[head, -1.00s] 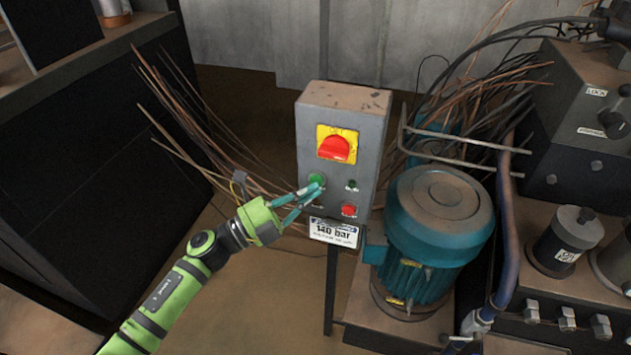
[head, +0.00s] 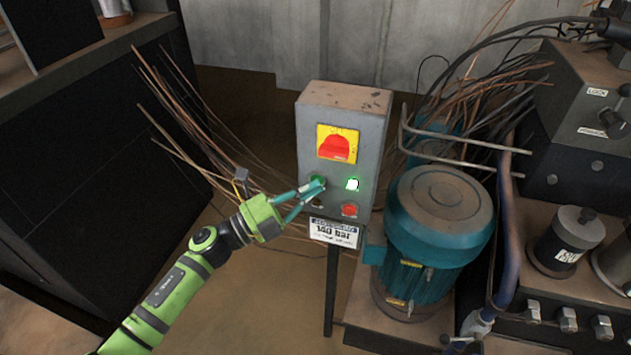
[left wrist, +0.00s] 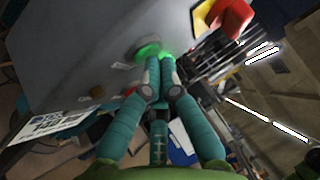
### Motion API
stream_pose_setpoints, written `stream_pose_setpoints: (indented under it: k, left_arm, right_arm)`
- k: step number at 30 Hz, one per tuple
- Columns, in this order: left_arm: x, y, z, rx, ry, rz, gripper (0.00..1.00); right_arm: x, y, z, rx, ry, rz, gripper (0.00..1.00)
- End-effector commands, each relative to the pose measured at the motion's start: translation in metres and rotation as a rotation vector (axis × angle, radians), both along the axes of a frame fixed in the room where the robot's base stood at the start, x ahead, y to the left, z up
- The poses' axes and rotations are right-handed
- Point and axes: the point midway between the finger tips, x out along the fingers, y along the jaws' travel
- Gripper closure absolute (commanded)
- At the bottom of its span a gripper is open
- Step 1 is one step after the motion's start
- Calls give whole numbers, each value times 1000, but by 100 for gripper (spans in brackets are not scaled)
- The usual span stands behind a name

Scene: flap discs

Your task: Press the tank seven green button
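A grey control box (head: 345,118) on a post has a red rotary switch on a yellow plate (head: 334,145) near its top. Below left is a green button (head: 317,180), partly covered by my fingers; its green glow shows in the left wrist view (left wrist: 147,50). A small lamp (head: 352,184) to its right is lit bright whitish green. A red button (head: 349,210) sits below the lamp. My left gripper (head: 318,186) has its fingertips together, empty, at the green button; contact itself is hard to see. My right gripper is out of view.
A white label plate (head: 334,233) hangs under the box. A teal motor (head: 437,225) stands close on the right, with a bent metal rail (head: 460,145) behind it. Loose brown cables (head: 190,135) spread behind my left arm. A dark cabinet (head: 85,150) stands on the left.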

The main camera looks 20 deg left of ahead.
Motion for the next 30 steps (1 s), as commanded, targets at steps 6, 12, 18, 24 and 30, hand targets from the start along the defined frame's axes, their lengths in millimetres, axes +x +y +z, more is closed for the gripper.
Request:
stream_pose_setpoints:
  k: [6, 12, 18, 24, 30]
  left_arm:
    - [-1, 1, 1, -1, -1, 3, 100]
    - [-12, 1, 1, -1, 1, 2, 100]
    - [-17, 1, 1, -1, -1, 2, 100]
    - [-17, 1, 0, 0, -1, 1, 100]
    - [-30, 1, 1, 0, 1, 1, 100]
  right_arm:
    - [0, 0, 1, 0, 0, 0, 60]
    - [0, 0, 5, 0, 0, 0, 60]
    - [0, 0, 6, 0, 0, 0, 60]
    - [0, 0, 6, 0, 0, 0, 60]
    - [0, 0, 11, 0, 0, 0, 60]
